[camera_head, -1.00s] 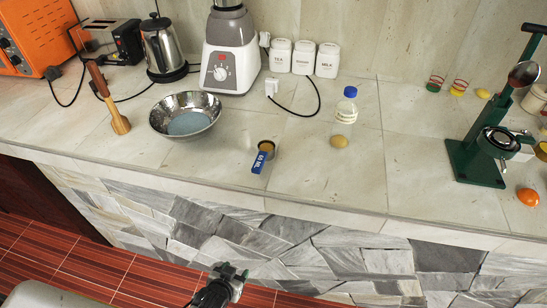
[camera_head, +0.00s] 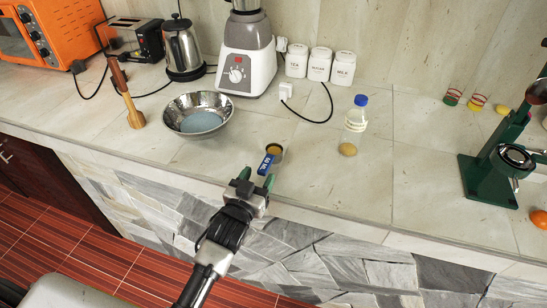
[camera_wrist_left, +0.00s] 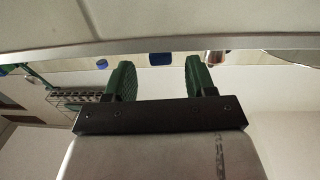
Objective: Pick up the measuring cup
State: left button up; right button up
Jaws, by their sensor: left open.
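The measuring cup (camera_head: 275,150) is a small dark round cup with a blue handle, lying near the front edge of the counter. Its handle points toward the front edge and slightly left. My left gripper (camera_head: 256,179) is open and empty, just in front of the handle's end, with no clear contact. In the left wrist view its two green fingers (camera_wrist_left: 160,72) stand apart. A blue patch between them there looks like the measuring cup's handle (camera_wrist_left: 160,58). My right gripper is not in view.
A metal bowl (camera_head: 198,114) stands left of the cup on the counter (camera_head: 330,185). A blue-capped bottle (camera_head: 355,125) and an egg (camera_head: 347,149) are to the right. A blender (camera_head: 247,60) and white canisters (camera_head: 319,65) stand behind.

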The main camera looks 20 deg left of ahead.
aim_at(270, 161)
pick_arm(q)
jog(key=w, duration=0.5)
jog(key=shift+w+d+f+p, duration=0.1)
jog(key=shift+d+f+p, duration=0.1)
jog(key=shift+p, duration=0.2)
jog(key=shift+r, duration=0.15)
grip_shut()
